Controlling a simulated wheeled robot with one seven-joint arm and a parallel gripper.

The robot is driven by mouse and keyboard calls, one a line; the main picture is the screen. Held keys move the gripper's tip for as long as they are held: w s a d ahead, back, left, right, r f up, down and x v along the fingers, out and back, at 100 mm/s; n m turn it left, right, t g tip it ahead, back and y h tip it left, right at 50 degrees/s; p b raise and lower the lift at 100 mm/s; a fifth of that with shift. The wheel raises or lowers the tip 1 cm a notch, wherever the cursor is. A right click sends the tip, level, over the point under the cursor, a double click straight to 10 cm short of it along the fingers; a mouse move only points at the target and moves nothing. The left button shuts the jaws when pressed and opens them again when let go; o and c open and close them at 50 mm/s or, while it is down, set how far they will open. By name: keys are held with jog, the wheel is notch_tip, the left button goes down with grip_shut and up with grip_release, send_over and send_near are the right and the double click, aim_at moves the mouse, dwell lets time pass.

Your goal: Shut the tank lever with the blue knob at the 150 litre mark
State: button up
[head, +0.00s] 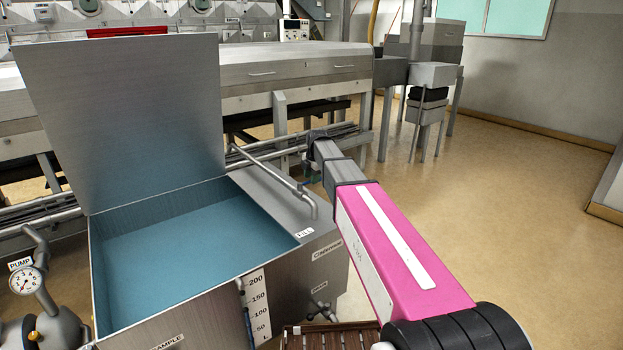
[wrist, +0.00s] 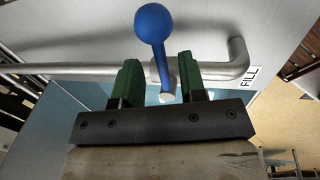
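The lever with the blue knob (wrist: 153,23) shows in the wrist view, knob uppermost, its blue stem running down between the fingers. My gripper (wrist: 160,72) is open, with one green finger on each side of the stem and visible gaps to both. In the head view my arm hides most of the lever and gripper. The open tank (head: 105,270) holds blue water. Its scale (head: 257,305) on the front reads 50 to 200, beside a thin sight tube (head: 246,318). The exact water level on it is too small to tell.
The bent fill pipe (head: 285,175) crosses above the tank's right side, close behind the fingers in the wrist view. The raised lid (head: 120,120) stands at the left. A pump gauge (head: 26,280) is at far left. The floor at right (head: 500,230) is clear.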

notch_tip(320, 180, up, 10)
jog(key=s+d, duration=0.1)
jog(key=shift+s, duration=0.3)
jog(key=s+d+f+m, duration=0.2)
jog(key=s+f+m, duration=0.2)
jog(key=s+f, duration=0.1)
jog(key=s+d+f+m, duration=0.2)
jog(key=s+f+m, duration=0.2)
jog(key=s+f, duration=0.1)
jog(key=s+d+f+m+g, duration=0.1)
jog(key=s+d+f+m, duration=0.2)
jog(key=s+f+m, duration=0.1)
jog(key=shift+s+f+m+h, duration=0.2)
jog(key=shift+s+f, duration=0.2)
jog(key=shift+f, duration=0.3)
jog(key=shift+s+f+m+h, duration=0.1)
jog(key=shift+s+f+m, duration=0.2)
jog(key=shift+f, duration=0.4)
jog(key=s+d+f+m, duration=0.2)
jog(key=s+f+m, duration=0.3)
jog(key=s, duration=0.3)
jog(key=s+d+f+m, duration=0.2)
jog(key=s+f+m, duration=0.2)
jog(key=s+m, duration=0.3)
jog(key=shift+s+d+f+g+h, duration=0.3)
jog(key=shift+s+d+f+g, duration=0.1)
jog(key=shift+a, duration=0.15)
